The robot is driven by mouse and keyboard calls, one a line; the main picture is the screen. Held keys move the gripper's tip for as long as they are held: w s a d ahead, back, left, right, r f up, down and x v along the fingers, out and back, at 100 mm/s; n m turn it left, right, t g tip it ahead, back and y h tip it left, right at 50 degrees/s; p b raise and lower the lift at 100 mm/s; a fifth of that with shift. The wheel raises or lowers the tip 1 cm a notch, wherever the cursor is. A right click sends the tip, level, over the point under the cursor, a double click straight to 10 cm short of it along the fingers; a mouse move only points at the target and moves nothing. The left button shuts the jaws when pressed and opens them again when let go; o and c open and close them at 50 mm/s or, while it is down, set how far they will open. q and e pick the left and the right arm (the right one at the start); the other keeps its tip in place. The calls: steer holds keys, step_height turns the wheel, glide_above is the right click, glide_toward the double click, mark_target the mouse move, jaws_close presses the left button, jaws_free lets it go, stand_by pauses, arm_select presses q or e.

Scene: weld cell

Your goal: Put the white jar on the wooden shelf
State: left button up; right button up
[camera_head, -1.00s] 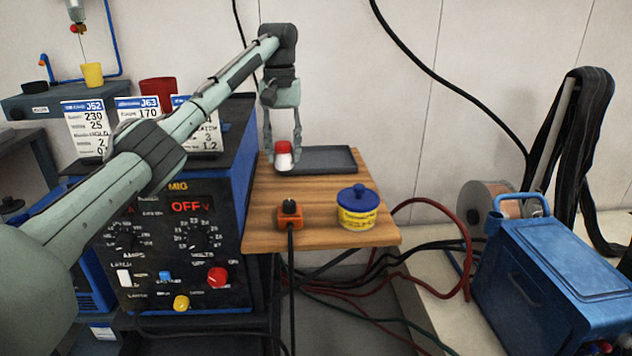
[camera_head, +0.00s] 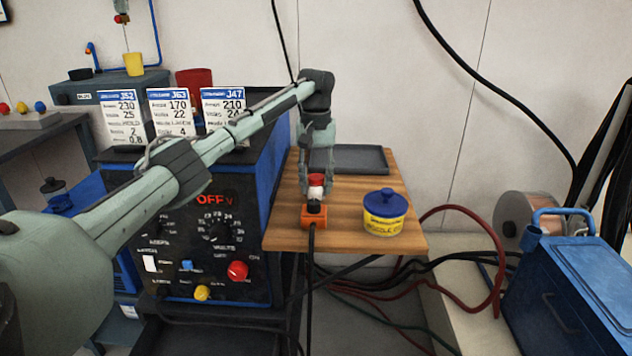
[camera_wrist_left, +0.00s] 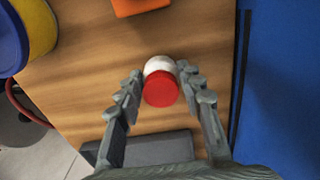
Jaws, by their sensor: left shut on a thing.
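The white jar (camera_head: 316,190) has a red lid and sits between the fingers of my left gripper (camera_head: 317,184). The gripper is shut on it and points down over the wooden shelf (camera_head: 350,230). In the left wrist view the jar (camera_wrist_left: 158,66) shows its red lid and a strip of white body between the two fingertips (camera_wrist_left: 160,82). The jar is just behind the orange block in the head view. I cannot tell whether its base touches the wood. My right gripper is not in view.
An orange block (camera_head: 315,217) with a black cable stands at the shelf's front. A yellow tub with a blue lid (camera_head: 385,212) stands to its right. A dark tray (camera_head: 358,158) lies at the back. The blue welding machine (camera_head: 215,225) borders the shelf's left.

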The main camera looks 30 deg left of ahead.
mark_target(316, 177)
arm_select(q)
steer(key=shift+f, duration=0.1)
steer(key=o, duration=1.3)
step_height(316, 177, up, 11)
steer(key=shift+r, duration=0.6)
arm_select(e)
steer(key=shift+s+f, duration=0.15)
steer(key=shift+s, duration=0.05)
